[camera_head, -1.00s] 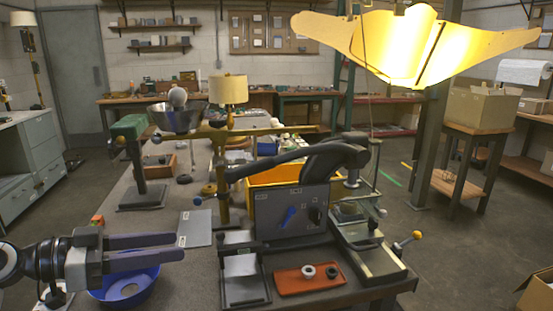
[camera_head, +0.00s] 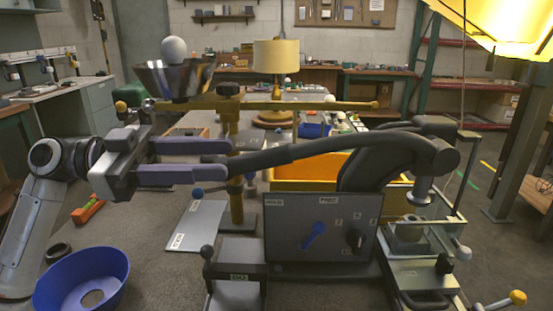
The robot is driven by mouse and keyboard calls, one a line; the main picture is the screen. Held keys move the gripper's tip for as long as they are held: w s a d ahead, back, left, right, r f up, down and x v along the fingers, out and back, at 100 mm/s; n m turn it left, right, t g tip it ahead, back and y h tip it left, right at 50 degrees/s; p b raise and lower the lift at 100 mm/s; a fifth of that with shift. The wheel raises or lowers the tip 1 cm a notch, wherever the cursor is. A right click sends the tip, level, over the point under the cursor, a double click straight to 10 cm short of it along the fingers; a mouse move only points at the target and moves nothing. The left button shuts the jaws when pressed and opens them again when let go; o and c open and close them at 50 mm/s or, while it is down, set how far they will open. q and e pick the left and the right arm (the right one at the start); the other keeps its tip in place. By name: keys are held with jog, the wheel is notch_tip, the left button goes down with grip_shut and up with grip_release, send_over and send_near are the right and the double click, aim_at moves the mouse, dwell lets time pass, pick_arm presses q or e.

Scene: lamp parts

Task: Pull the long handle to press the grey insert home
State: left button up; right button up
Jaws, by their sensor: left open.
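The long dark handle (camera_head: 320,147) runs left from the press head (camera_head: 435,155) and is roughly level. My left gripper (camera_head: 230,159) is open at the handle's left end. Its two purple-grey fingers lie one above and one below the handle's end in the picture; I cannot tell whether they touch it. The press ram (camera_head: 420,190) points down on the right. Below it a grey piece (camera_head: 409,229), seemingly the insert, sits on the press bed, partly hidden by the fixture. My right gripper is not in view.
A dark panel (camera_head: 320,235) with a blue knob stands before a yellow bin (camera_head: 300,170). A brass stand (camera_head: 236,195) rises just behind the handle's end. A blue bowl (camera_head: 82,283) is at the lower left. A metal funnel with a white ball (camera_head: 174,50) stands behind my gripper.

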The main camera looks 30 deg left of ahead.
aim_at(272, 167)
pick_arm(q)
jog(key=p+x, duration=0.2)
jog(key=x, duration=0.7)
jog(key=shift+w+d, duration=0.15)
grip_shut()
